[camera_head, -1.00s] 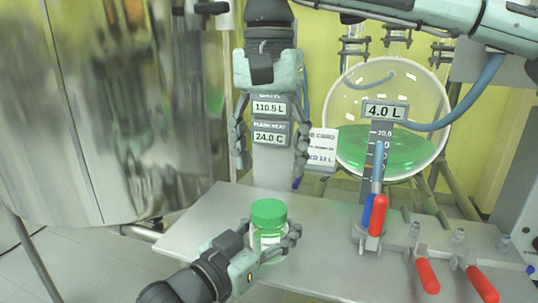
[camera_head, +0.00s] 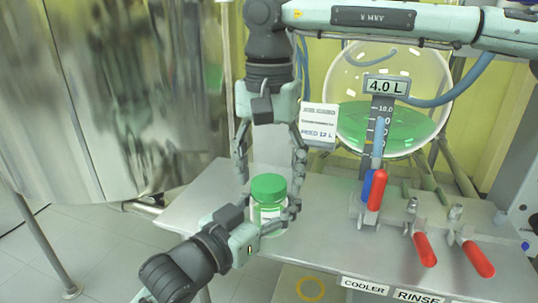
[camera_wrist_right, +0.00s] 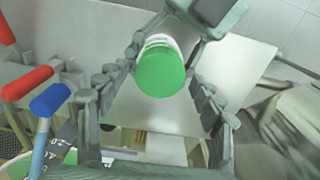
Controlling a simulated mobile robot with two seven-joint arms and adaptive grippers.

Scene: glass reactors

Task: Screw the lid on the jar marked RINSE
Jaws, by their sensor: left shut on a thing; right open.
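A small clear jar (camera_head: 268,213) with a white label stands at the table's front left edge, upright; its writing is too small to read. A green lid (camera_head: 268,186) sits on its top; how tightly is not visible. The lid (camera_wrist_right: 160,70) also shows in the right wrist view. My left gripper (camera_head: 272,222) is shut around the jar's body from the front left. My right gripper (camera_head: 270,172) points down from above, open, with its fingers on either side of the lid and apparently clear of it.
The metal table (camera_head: 330,215) is bare just right of the jar. Red-handled valves (camera_head: 424,249) stand at the right, above the COOLER (camera_head: 365,286) and RINSE (camera_head: 418,297) labels. A glass flask (camera_head: 395,100) with green liquid is behind. A large steel vessel (camera_head: 100,90) is at left.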

